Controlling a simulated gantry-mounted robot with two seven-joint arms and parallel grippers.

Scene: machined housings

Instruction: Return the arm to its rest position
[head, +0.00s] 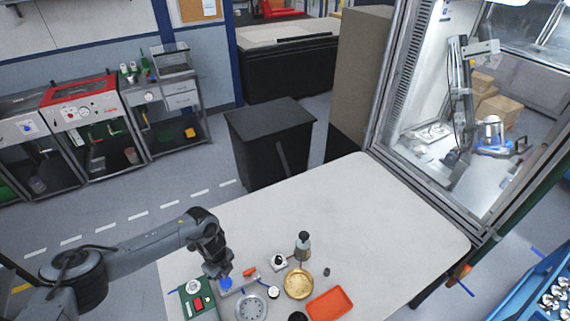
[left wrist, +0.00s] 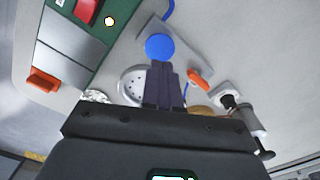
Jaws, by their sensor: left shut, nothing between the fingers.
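My left arm reaches in from the left over the near-left part of the white table (head: 400,215). Its gripper (head: 224,274) is shut and empty, pointing down just above a blue round part (head: 226,284). In the left wrist view the two dark fingers (left wrist: 165,66) lie side by side, with the blue round part (left wrist: 160,47) just beyond their tips. I cannot tell whether they touch it. My right gripper is not in view.
Around the gripper stand a green panel with a red switch (head: 197,303), a grey perforated disc (head: 251,308), a brass bowl (head: 298,283), a dark-topped bottle (head: 303,245) and an orange tray (head: 330,305). The table's far half is clear. A glazed machine (head: 385,95) stands behind right.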

